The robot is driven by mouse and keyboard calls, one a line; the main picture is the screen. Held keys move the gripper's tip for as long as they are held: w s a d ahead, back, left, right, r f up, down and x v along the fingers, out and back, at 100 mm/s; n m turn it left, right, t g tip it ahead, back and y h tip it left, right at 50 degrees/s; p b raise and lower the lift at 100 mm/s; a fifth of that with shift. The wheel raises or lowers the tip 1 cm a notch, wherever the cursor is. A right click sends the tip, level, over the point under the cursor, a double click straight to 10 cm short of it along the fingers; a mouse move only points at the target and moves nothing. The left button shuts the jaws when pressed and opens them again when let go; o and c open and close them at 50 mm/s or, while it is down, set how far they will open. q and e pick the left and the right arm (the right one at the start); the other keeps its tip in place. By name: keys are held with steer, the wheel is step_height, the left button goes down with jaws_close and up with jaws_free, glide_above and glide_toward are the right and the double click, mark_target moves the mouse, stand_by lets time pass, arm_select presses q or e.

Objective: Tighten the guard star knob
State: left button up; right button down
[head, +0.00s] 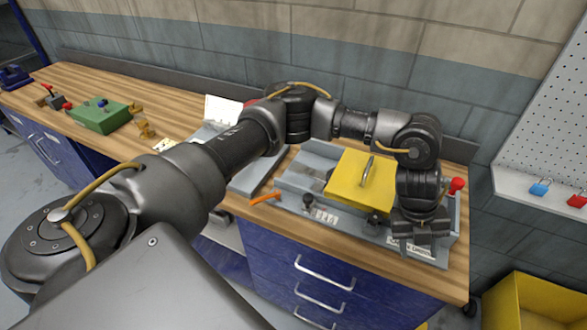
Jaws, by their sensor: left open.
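The yellow guard (345,185) with a metal handle sits on a grey machine bed (293,178) on the bench. A second dark knob (308,201) stands further left on the bed's front. I cannot tell from their shape which is the star knob. My left gripper (424,246) is open and points down over the bed's right front, to the right of the nearer knob and apart from it. Its fingers hide part of a label. My right gripper is not in view.
A red knob (456,185) is at the bed's right end. An orange tool (265,197) lies at the bench front. A green box (98,116) and small parts are far left. A yellow bin (540,303) stands lower right, below a pegboard shelf with padlocks (541,187).

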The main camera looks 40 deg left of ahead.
arm_select(q)
steer(key=s+d+r+n+t+h, duration=0.1)
steer(key=s+d+n+h, duration=0.1)
steer(key=s+d+h, duration=0.35)
steer(key=s+d+n+t+h, duration=0.2)
steer(key=d, duration=0.6)
steer(key=a+f+n+t+y, duration=0.3)
steer(key=a+n, duration=0.5)
steer(key=a+f+n+t+y, duration=0.2)
steer(key=a+f+n+t, duration=0.1)
steer(key=a+n, duration=0.5)
steer(key=s+a+f+n+g+y, duration=0.2)
steer(key=s+a+f+n, duration=0.1)
steer(key=s+a+f, duration=0.3)
steer(key=s+a+f+n+g+y, duration=0.2)
steer(key=s+a+f, duration=0.4)
steer(key=a+f, duration=0.3)
steer(key=shift+s+a+f+n+g+y, duration=0.3)
steer(key=shift+s+a+f+n+y, duration=0.1)
steer(key=shift+a+n+y, duration=0.55)
